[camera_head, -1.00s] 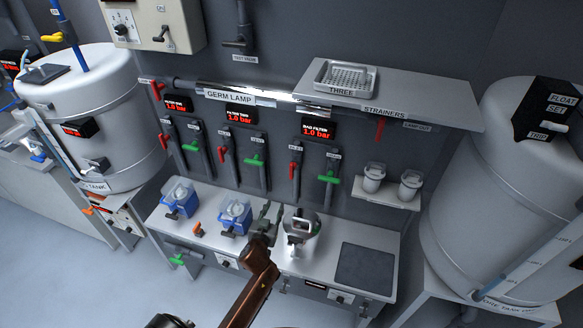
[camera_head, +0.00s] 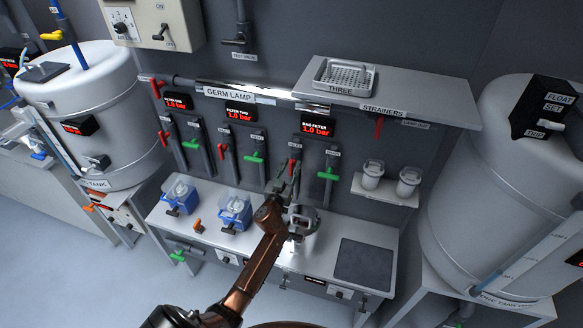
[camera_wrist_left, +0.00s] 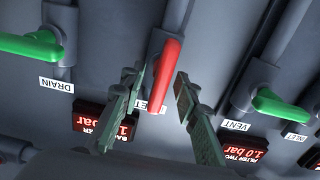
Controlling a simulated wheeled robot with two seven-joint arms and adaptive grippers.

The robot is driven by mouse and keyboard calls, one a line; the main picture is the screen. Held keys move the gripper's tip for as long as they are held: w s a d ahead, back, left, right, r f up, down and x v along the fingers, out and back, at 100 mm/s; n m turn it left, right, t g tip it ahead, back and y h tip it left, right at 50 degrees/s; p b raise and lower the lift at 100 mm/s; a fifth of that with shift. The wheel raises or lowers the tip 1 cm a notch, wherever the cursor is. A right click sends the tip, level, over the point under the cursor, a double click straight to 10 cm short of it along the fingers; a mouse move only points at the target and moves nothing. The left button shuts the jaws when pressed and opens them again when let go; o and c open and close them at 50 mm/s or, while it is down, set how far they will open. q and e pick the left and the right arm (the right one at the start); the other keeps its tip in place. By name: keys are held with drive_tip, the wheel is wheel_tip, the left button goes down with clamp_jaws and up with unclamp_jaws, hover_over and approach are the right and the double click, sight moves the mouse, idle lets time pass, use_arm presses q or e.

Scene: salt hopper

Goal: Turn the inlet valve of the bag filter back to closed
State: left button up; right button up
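The bag filter display (camera_head: 317,127) reads 1.0 bar. Below it is the red inlet valve handle (camera_head: 293,166), partly hidden by my gripper; a green handle (camera_head: 327,176) is to its right. My left gripper (camera_head: 285,181) is open in front of the red handle. In the left wrist view the red handle (camera_wrist_left: 168,72) lies along its pipe, between the two fingertips (camera_wrist_left: 157,76). Its label is partly covered by the left finger. I see no clear contact, and the depth between them is hard to judge. My right gripper is not in view.
Filter two's green handle (camera_head: 254,158) and red handle (camera_head: 222,152) are close on the left. The strainer shelf (camera_head: 420,102) juts out above right, with a small shelf (camera_head: 385,191) of canisters below. Blue-based containers (camera_head: 235,212) and a dark pad (camera_head: 366,266) are on the counter.

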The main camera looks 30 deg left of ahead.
use_arm(q)
drive_tip(key=shift+c, duration=0.7)
clamp_jaws()
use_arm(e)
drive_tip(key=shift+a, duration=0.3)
